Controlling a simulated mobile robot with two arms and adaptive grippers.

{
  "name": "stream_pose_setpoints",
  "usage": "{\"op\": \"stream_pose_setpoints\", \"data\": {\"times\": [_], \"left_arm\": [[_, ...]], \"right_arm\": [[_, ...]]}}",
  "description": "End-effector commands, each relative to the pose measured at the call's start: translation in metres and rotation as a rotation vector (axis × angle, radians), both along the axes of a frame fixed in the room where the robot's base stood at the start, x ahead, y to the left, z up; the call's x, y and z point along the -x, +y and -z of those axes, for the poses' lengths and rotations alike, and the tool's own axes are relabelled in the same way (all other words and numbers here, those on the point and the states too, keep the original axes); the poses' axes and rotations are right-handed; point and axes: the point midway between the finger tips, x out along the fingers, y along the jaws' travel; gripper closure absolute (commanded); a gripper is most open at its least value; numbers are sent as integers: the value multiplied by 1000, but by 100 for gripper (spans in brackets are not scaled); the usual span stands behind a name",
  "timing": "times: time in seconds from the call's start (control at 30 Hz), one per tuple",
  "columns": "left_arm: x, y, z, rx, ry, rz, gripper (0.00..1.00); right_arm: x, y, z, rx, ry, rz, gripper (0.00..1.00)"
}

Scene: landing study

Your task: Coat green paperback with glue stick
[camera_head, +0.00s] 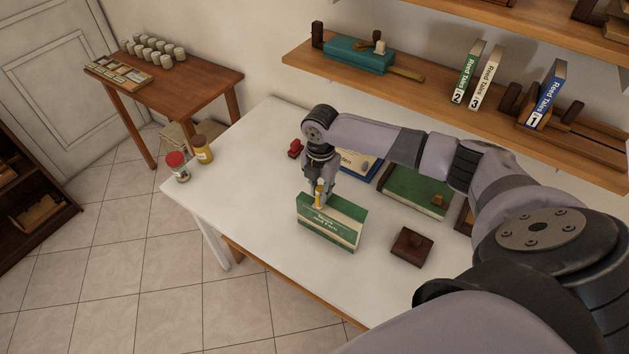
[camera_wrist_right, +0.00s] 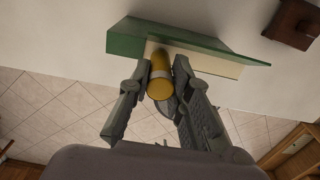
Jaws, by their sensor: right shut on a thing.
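The green paperback (camera_head: 345,224) has a cream band with print on its cover and appears to stand on its long edge near the front of the white table. It also shows in the right wrist view (camera_wrist_right: 125,42), with a cream part beside the green. My right gripper (camera_head: 321,184) is shut on the yellow glue stick (camera_wrist_right: 160,88), which has a pale band. The glue stick is at the paperback's upper left side in the head view. I cannot tell whether its tip touches the book. My left gripper is not in view.
On the white table (camera_head: 265,215) are a red-lidded jar (camera_head: 177,167), a yellow jar (camera_head: 203,152), a small red object (camera_head: 295,149), a blue book (camera_head: 362,166), a flat green book (camera_head: 408,191) and a brown block (camera_head: 411,247). The table's left part is mostly clear.

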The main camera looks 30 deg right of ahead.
Motion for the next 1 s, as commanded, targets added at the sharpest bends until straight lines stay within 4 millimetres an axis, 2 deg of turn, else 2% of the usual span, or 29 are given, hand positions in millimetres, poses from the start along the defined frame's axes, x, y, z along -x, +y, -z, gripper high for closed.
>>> {"op": "stream_pose_setpoints", "data": {"times": [0.03,1.0], "left_arm": [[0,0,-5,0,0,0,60],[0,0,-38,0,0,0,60]], "right_arm": [[3,-1,-3,0,0,0,100],[50,-21,3,0,-1,0,100]]}}
